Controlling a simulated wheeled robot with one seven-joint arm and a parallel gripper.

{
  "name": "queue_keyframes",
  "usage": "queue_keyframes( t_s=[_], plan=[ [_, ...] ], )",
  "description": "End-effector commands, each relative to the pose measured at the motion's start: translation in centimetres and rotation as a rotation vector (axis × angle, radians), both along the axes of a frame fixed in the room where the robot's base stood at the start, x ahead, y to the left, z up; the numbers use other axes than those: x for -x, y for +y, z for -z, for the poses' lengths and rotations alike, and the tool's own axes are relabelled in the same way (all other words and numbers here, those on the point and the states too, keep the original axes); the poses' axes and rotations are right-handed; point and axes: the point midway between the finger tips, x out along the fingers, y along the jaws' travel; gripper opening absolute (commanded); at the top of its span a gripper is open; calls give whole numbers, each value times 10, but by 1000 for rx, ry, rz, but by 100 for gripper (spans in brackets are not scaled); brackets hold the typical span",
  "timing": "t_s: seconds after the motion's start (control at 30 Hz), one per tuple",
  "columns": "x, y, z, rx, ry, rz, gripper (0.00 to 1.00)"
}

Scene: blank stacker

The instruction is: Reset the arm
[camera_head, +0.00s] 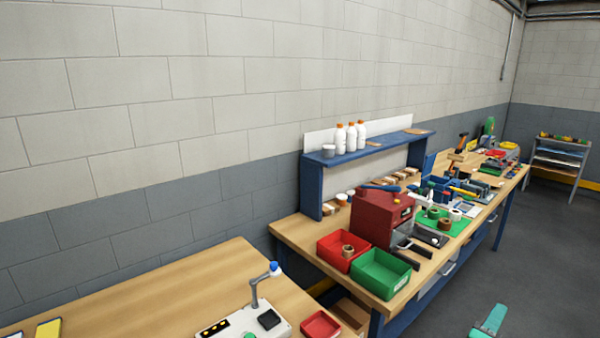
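My gripper's fingers do not show in the head view. A teal and grey piece pokes up from the bottom edge, right of centre, over the dark floor. It may be part of my arm, but too little of it shows to tell. Nothing held can be seen.
A near wooden table (150,290) bears a white control box (240,325) and a small red tray (320,325). A longer workbench (290,232) bears a red bin (334,260), a green bin (380,287), a red machine (380,215) and tools. The grey floor (540,245) at right is clear.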

Motion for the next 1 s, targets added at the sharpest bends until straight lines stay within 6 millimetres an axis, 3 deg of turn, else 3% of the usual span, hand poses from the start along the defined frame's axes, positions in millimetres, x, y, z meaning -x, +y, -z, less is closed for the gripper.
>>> queue_keyframes(
  t_s=[0.23, 0.47, 0.67, 1.0],
  plan=[
    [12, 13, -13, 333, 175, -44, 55],
    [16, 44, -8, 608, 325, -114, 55],
    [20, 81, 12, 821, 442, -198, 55],
    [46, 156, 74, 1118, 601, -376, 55]
  ],
)
